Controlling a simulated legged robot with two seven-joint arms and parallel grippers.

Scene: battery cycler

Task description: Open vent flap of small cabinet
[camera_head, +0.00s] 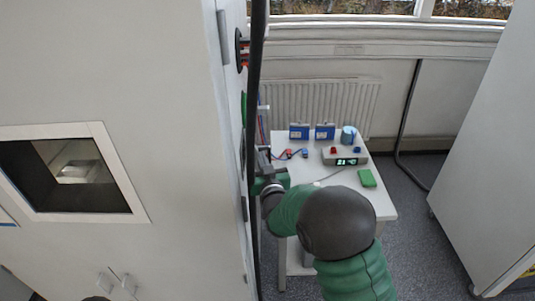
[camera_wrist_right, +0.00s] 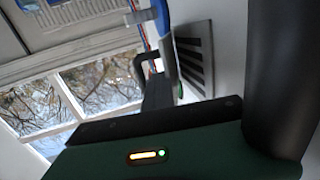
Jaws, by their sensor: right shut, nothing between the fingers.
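A vent with dark slats (camera_wrist_right: 195,62) sits on a white panel in the right wrist view, just right of my right gripper. Whether its flap stands open is not clear. My right gripper (camera_wrist_right: 157,92) is shut with nothing between its fingers, close beside this panel. In the head view the right gripper (camera_head: 266,172) is at the right side of the large white cabinet (camera_head: 170,80), partly behind a black upright bar. The vent cannot be made out there. My left gripper is not in view.
A white table (camera_head: 385,205) stands right of the cabinet, with two blue boxes (camera_head: 299,131), a meter with a lit display (camera_head: 345,157) and a green block (camera_head: 367,178). A blue part (camera_wrist_right: 160,18) is near the fingers. Floor is free right of the table.

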